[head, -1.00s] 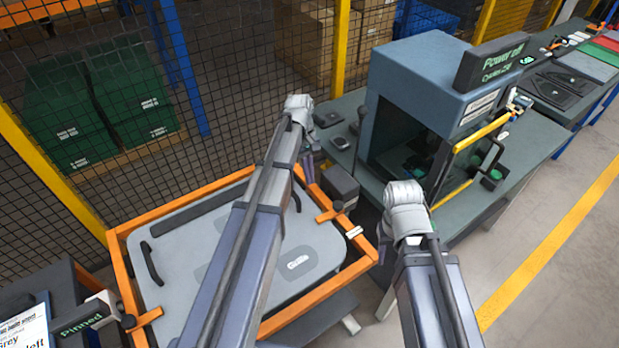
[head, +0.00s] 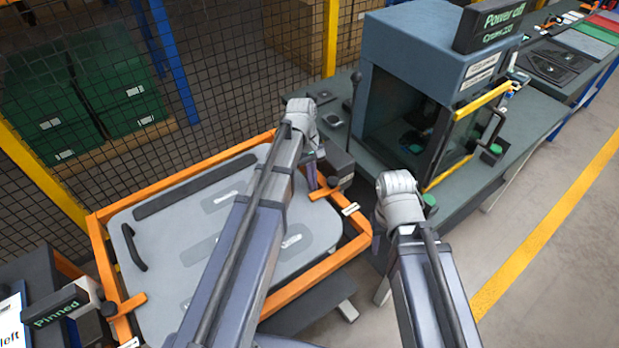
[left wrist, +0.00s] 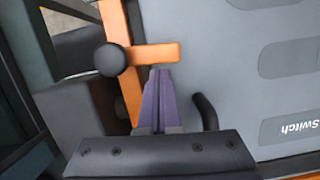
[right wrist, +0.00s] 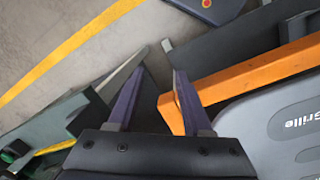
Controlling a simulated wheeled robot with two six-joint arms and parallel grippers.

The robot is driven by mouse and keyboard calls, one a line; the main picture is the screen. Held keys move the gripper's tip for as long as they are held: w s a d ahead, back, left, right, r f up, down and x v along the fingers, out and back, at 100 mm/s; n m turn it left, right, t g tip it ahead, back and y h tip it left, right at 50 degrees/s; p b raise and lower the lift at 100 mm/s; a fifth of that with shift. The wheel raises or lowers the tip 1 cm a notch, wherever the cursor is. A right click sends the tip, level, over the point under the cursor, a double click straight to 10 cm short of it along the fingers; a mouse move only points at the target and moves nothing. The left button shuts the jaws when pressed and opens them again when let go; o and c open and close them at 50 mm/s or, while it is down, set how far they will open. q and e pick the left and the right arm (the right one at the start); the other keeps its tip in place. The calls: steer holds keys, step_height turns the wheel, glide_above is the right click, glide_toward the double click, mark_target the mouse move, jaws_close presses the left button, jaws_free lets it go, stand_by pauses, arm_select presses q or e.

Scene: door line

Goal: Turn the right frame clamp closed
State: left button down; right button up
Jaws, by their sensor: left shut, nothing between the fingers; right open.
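The right frame clamp (head: 324,191) is an orange bar on the right side of the orange frame. In the left wrist view its bar (left wrist: 158,53) lies across the frame rail and over the panel edge, with a round black knob (left wrist: 112,60) at its outer end. My left gripper (head: 312,180) is beside this clamp. In the left wrist view its shut, empty purple fingers (left wrist: 161,75) point at the bar's side; I cannot tell if they touch. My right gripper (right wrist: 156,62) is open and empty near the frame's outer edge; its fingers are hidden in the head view.
The orange frame (head: 105,265) surrounds a grey panel (head: 165,255) with a black handle (head: 133,247). Another clamp (head: 128,303) is on its left side. A blue-grey machine (head: 415,60) stands on the bench behind. A wire fence borders the left; floor is clear at right.

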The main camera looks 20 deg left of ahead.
arm_select(q)
steer(key=shift+s+d, duration=0.45)
steer(key=shift+s, duration=0.2)
steer(key=shift+w, duration=0.1)
arm_select(e)
steer(key=shift+a, duration=0.1)
arm_select(q)
steer(key=shift+a, duration=0.1)
steer(key=shift+w+a, duration=0.4)
steer(key=shift+w, duration=0.05)
steer(key=shift+w+a, duration=0.95)
steer(key=shift+a, duration=0.15)
steer(key=p+v, duration=0.9)
steer(key=v, duration=0.1)
steer(key=shift+s+a+p, duration=0.15)
steer(key=shift+a+p, duration=0.1)
steer(key=shift+p, duration=0.15)
arm_select(e)
step_height(320, 180, up, 10)
steer(key=a, duration=0.1)
steer(key=shift+f, duration=0.15)
